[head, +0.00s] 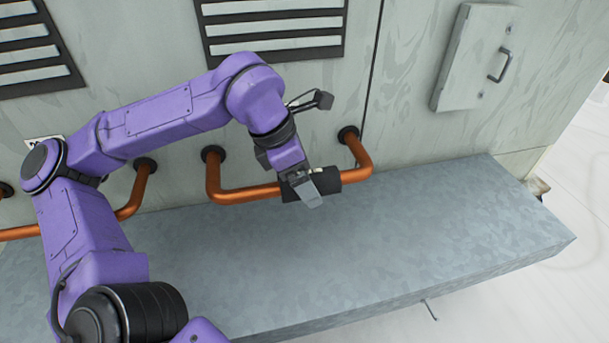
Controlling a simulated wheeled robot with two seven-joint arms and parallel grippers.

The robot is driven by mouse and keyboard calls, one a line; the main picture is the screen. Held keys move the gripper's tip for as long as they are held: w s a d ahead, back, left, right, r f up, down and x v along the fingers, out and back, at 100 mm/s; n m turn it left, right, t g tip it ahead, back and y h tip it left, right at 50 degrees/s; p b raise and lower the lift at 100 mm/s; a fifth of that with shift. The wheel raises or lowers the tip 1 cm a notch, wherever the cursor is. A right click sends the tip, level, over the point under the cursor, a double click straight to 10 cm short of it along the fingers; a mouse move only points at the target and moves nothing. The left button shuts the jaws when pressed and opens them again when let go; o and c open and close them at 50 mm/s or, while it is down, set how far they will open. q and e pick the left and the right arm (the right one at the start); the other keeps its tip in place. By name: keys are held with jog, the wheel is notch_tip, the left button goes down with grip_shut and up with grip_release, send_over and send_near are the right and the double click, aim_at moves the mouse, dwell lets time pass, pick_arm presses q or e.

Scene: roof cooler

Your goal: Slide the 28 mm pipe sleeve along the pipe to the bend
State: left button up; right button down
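The black pipe sleeve (327,180) sits around the horizontal run of a copper pipe (243,195). Its right end is close to the right-hand bend (363,167), with a short stretch of bare copper showing between them. My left gripper (309,193) is at the left part of the sleeve, reaching down from above. One grey finger lies across the sleeve's near side. The other finger is hidden, so I cannot tell whether the gripper is closed on the sleeve. My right gripper is not in view.
A grey metal ledge (430,230) runs below the pipe, mostly clear. Another copper pipe (133,203) is at the left, partly behind my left arm. The wall has slatted vents (275,27) and a hatch with a handle (475,55).

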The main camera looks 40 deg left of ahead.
aim_at(323, 172)
pick_arm(q)
jog(key=shift+w+d+f, duration=0.15)
jog(key=shift+w+f, duration=0.2)
jog(key=shift+f, duration=0.15)
jog(key=shift+s+r, duration=0.1)
jog(key=shift+s, duration=0.05)
jog(key=shift+c, duration=1)
jog(key=c, duration=0.9)
jog(key=shift+d, duration=0.1)
jog(key=shift+c, duration=0.2)
jog(key=shift+w+d, duration=0.55)
jog(key=shift+w, duration=0.2)
jog(key=shift+w+d, duration=0.5)
jog(key=shift+w, duration=0.2)
jog(key=o, duration=1.1)
